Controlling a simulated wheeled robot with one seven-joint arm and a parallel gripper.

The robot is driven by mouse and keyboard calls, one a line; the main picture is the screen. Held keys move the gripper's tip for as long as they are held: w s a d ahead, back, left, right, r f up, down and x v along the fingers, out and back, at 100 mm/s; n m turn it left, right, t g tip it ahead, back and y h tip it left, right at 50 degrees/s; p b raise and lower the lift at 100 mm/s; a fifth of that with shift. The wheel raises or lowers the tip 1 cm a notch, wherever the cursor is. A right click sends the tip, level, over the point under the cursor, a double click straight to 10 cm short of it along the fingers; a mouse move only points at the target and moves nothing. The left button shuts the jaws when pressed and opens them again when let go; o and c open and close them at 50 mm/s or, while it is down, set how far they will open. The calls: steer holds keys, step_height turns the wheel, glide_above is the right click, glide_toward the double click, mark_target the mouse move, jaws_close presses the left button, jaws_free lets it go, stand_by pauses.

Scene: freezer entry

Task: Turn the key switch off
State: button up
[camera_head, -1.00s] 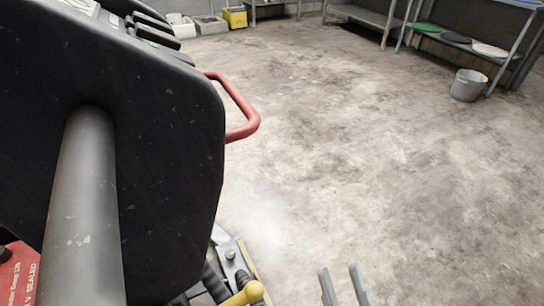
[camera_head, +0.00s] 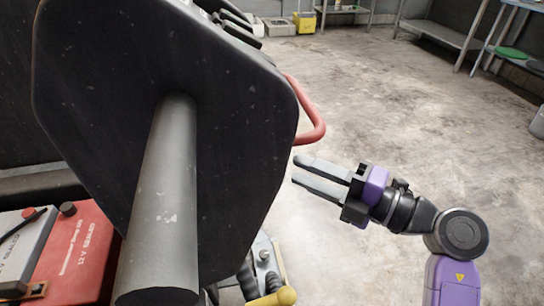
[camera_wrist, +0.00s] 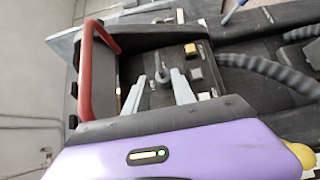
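A grey key switch (camera_wrist: 162,75) sits on a dark panel (camera_wrist: 150,68) in the wrist view. It shows between my two fingertips in that picture; whether the fingers reach around it I cannot tell. My gripper (camera_wrist: 158,78) is open, with a clear gap between its grey fingers. In the head view my gripper (camera_head: 301,170) is beside the right edge of the big black console (camera_head: 90,110), fingers pointing left. The console hides the key switch in that view.
A red handle (camera_wrist: 86,75) stands left of the panel, and in the head view (camera_head: 313,115) above my fingers. Yellow (camera_wrist: 191,49) and pale (camera_wrist: 196,73) buttons lie right of the key. A yellow-knobbed lever (camera_head: 275,298) is low. Floor (camera_head: 400,120) to the right is open.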

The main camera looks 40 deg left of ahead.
steer(key=a, duration=0.2)
steer(key=a+b, duration=0.1)
steer(key=a, duration=0.1)
steer(key=a+b, duration=0.1)
steer(key=a, duration=0.1)
steer(key=shift+s+a+f, duration=0.1)
steer(key=shift+s+a, duration=0.2)
steer(key=shift+a, duration=0.5)
jaws_close()
